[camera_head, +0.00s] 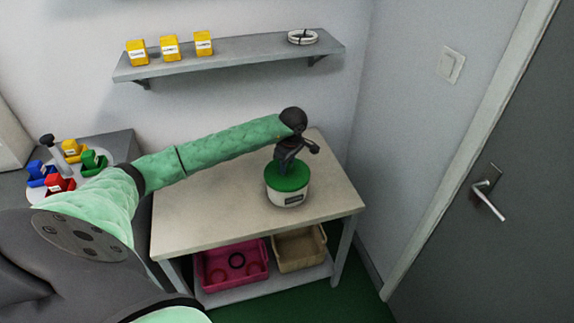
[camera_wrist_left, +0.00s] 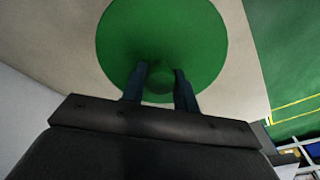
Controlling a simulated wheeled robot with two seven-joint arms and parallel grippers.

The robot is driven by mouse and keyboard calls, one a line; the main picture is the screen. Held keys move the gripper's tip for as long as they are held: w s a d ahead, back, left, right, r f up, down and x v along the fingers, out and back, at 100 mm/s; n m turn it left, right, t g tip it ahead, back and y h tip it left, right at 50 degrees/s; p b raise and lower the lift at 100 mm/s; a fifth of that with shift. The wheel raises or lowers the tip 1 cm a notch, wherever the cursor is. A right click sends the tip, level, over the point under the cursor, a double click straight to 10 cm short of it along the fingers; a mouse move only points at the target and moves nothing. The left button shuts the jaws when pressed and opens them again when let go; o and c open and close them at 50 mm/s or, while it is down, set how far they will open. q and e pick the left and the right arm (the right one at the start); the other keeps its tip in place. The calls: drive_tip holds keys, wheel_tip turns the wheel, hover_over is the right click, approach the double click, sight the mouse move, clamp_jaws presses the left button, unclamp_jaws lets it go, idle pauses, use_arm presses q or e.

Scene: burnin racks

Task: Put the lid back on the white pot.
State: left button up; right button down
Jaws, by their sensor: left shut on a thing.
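The white pot (camera_head: 288,200) stands upright on the table, toward its right side, with a dark label on its front. The green lid (camera_head: 289,180) is at the top of the pot; whether it is fully seated I cannot tell. My left gripper (camera_head: 286,165) is above the lid, pointing down. In the left wrist view, the lid (camera_wrist_left: 190,30) fills the upper middle, and my left gripper's two fingers (camera_wrist_left: 160,84) are shut on the lid's green knob (camera_wrist_left: 160,78). The pot is hidden under the lid there. My right gripper is not in view.
The table (camera_head: 215,215) is otherwise clear on top. A pink crate (camera_head: 205,272) and a tan crate (camera_head: 300,262) sit on its lower shelf. A wall shelf (camera_head: 240,52) holds yellow boxes and a white coil. Coloured bins stand at left. A grey door (camera_head: 500,240) is at right.

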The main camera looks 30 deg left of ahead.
use_arm(q)
drive_tip(key=shift+b, duration=0.4)
idle(0.6)
drive_tip(key=o, duration=1.5)
drive_tip(key=shift+o, duration=0.2)
drive_tip(key=shift+r, duration=0.1)
drive_tip(key=shift+r+p, duration=0.65)
drive_tip(key=shift+r, duration=2.75)
clamp_jaws()
